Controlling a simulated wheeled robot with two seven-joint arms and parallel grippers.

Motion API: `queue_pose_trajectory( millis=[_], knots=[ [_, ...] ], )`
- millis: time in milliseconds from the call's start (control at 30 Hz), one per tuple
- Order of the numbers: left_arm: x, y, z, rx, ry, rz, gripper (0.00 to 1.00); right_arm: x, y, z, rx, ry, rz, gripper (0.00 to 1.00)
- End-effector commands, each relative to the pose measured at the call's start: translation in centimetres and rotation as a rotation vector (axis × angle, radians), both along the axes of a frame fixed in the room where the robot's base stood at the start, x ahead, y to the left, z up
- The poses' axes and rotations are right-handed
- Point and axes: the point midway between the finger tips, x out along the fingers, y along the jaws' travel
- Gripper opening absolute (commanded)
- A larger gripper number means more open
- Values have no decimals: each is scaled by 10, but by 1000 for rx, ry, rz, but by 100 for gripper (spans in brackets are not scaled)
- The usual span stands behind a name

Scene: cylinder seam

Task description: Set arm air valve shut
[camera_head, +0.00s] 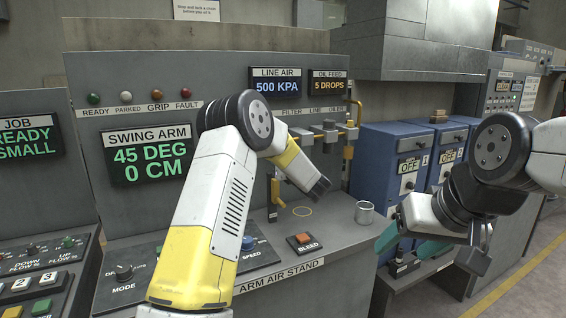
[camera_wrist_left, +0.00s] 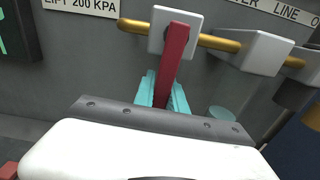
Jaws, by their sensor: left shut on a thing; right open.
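The arm air valve shows in the left wrist view as a grey block (camera_wrist_left: 183,20) on a yellow pipe, with a long red lever (camera_wrist_left: 170,60). The lever runs down the picture, crosswise to the pipe and slightly tilted. My left gripper (camera_wrist_left: 163,92) is shut on the red lever, its teal fingers on either side of it. In the head view my left arm hides this valve and the left fingertips. My right gripper (camera_head: 410,244) is open and empty in front of the blue cabinets, well away from the valve.
The swing arm display (camera_head: 148,159) reads 45 DEG, 0 CM; the line air display (camera_head: 278,82) reads 500 KPA. Blue cabinets (camera_head: 385,160) stand at the right.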

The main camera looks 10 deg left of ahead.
Motion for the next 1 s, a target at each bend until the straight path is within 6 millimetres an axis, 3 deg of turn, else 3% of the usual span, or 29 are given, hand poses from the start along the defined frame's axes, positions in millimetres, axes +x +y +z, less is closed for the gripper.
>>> queue_pose_trajectory(
  millis=[633,667,767,1000],
  knots=[
    [2,-4,-2,-45,-27,-2,0,0,0,0,0,0,0,62],
    [2,-4,-2,-45,-26,-2,18,0,0,0,0,0,0,62],
    [2,-4,-2,-45,-27,-1,38,0,0,0,0,0,0,62],
    [2,-3,-1,-44,-28,-1,38,0,0,0,0,0,0,62]
  ],
)
